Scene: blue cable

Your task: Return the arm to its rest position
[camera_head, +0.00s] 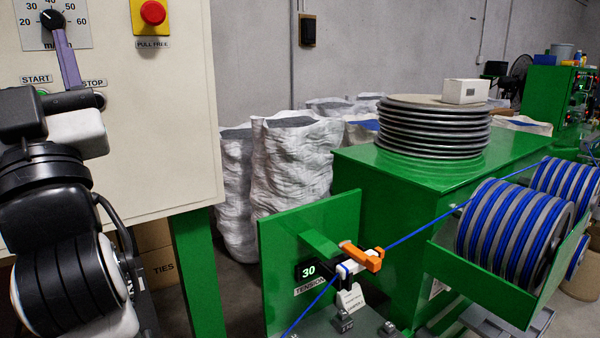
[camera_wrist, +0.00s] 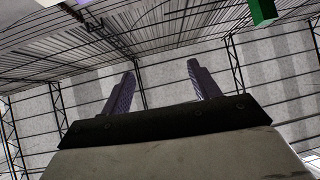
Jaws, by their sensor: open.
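My arm is bent up at the left of the head view, in front of the cream control panel (camera_head: 165,130). My gripper (camera_head: 62,35) shows there as a purple finger pointing up, just below the black speed dial (camera_head: 52,19). I cannot tell from this view whether it touches the panel. In the wrist view both purple fingers of my gripper (camera_wrist: 163,68) stand wide apart with nothing between them. Behind them are the hall's roof beams and pale walls.
The red stop button (camera_head: 153,12) and the START and STOP labels are close to my arm. A green tension stand (camera_head: 310,235) with an orange clip (camera_head: 362,256) guides the blue cable (camera_head: 425,226) from spools (camera_head: 515,228). White sacks (camera_head: 290,170) stand behind.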

